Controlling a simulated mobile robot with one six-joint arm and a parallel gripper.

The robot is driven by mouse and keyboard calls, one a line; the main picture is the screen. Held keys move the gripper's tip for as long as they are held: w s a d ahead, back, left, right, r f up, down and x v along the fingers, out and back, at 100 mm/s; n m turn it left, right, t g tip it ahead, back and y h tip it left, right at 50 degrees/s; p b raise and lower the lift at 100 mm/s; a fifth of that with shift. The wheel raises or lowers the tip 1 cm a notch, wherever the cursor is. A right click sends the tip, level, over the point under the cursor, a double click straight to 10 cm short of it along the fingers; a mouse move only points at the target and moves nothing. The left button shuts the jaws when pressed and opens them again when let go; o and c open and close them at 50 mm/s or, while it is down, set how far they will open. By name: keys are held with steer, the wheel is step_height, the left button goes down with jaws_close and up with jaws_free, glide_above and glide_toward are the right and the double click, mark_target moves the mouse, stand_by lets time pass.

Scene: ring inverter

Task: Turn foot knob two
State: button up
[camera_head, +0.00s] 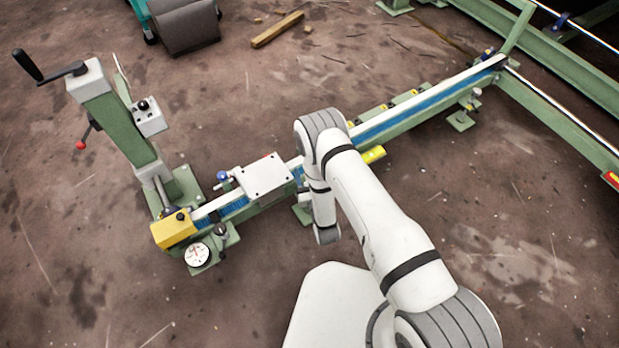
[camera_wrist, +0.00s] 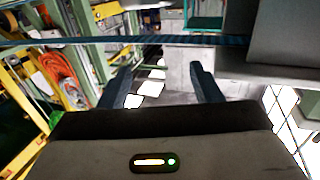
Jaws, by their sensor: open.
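A long green rail machine (camera_head: 395,122) with a blue strip runs diagonally across the head view, standing on small green feet. A dark knob (camera_head: 221,230) is at the near left end, beside a round white dial (camera_head: 197,255). A foot with a pale knob (camera_head: 478,92) stands near the far right end. Another foot (camera_head: 302,212) shows partly behind my arm. I cannot tell which is foot knob two. My gripper (camera_wrist: 162,70) is open and empty in the wrist view, with no knob recognisable between its fingers. The gripper is not distinguishable in the head view.
A green column with a black crank (camera_head: 47,72) rises at the left. A metal plate (camera_head: 265,176) and yellow end block (camera_head: 173,229) sit on the rail. Green frames stand at right. A wooden block (camera_head: 278,29) lies behind. The near left floor is clear.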

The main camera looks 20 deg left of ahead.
steer(key=shift+r, duration=1.3)
